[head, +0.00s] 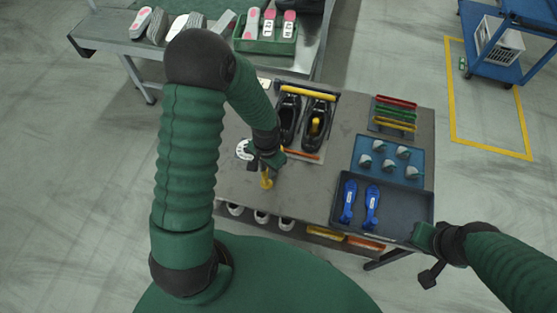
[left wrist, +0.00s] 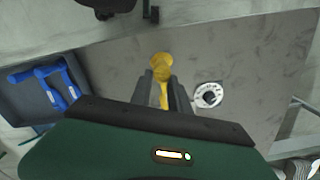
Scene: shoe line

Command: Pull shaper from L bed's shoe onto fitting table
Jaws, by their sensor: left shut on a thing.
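A yellow shaper (head: 266,182) is held in my left gripper (head: 264,164), over the front left part of the grey fitting table (head: 310,180). In the left wrist view the shaper (left wrist: 161,67) stands between the two fingers (left wrist: 161,92). I cannot tell whether it touches the table top. Two black shoes lie in the beds at the back; the left shoe (head: 288,116) shows no shaper. The right shoe (head: 318,112) has a yellow shaper (head: 315,126) in it. My right gripper (head: 424,237) is by the table's front right corner; its jaws are unclear.
A white round dial (head: 243,150) lies left of my left gripper. A dark tray (head: 400,208) with two blue tools, a blue tray (head: 412,152) of grey knobs and a rack of coloured bars (head: 395,113) fill the right side. The front middle of the table is clear.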

